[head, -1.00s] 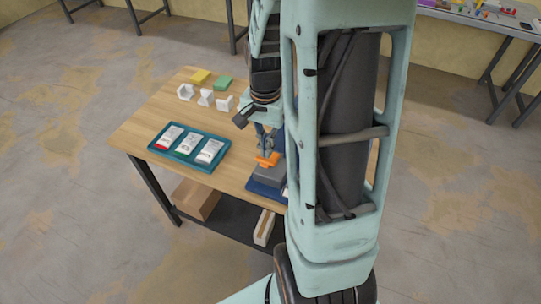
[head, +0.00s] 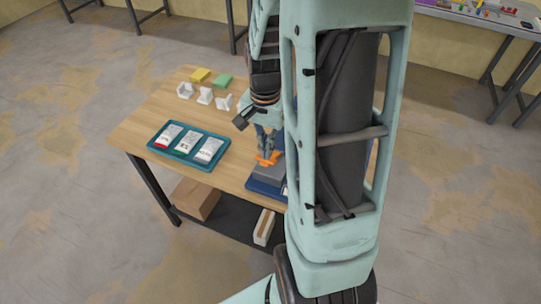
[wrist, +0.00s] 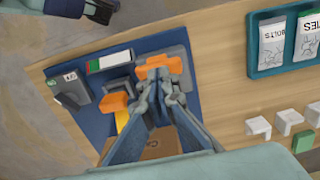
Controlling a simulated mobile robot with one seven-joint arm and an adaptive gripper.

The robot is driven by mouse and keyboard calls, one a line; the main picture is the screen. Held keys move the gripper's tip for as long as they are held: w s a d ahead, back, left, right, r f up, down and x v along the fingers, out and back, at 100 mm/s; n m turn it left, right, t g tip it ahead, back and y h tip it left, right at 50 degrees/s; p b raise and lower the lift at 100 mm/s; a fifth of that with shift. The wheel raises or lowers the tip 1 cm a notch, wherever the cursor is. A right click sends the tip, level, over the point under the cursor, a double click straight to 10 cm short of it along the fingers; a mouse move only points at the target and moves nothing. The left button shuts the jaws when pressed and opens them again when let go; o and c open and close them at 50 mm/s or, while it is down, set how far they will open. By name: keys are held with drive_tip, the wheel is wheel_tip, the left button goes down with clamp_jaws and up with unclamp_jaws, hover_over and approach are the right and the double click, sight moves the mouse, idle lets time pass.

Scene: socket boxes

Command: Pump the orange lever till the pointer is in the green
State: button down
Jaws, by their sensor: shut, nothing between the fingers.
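The orange lever (head: 269,158) shows at my fingertips in the head view, above a grey block on a blue board. In the wrist view the orange lever (wrist: 174,66) lies across the grey block, partly behind my fingers. My gripper (wrist: 160,76) is shut and empty, its tips over the lever; whether they touch it I cannot tell. It also shows in the head view (head: 267,153). A strip gauge (wrist: 110,62) with green, white and red parts lies on the blue board (wrist: 75,126). I cannot make out its pointer.
A second orange part (wrist: 115,102) with a yellow strip is left of my fingers. A dark grey box (wrist: 70,90) is at the board's edge. A teal tray (head: 160,152) with labelled packets, white pieces (head: 205,97), a yellow block (head: 200,76) and a green block (head: 224,82) share the table.

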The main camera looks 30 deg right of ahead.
sight(267, 162)
drive_tip(key=shift+f+b, duration=1.85)
drive_tip(key=shift+f, duration=0.8)
wheel_tip(267, 162, up, 6)
drive_tip(key=p, duration=0.4)
drive_tip(key=shift+f, duration=0.35)
drive_tip(key=shift+r, duration=0.15)
idle(1.7)
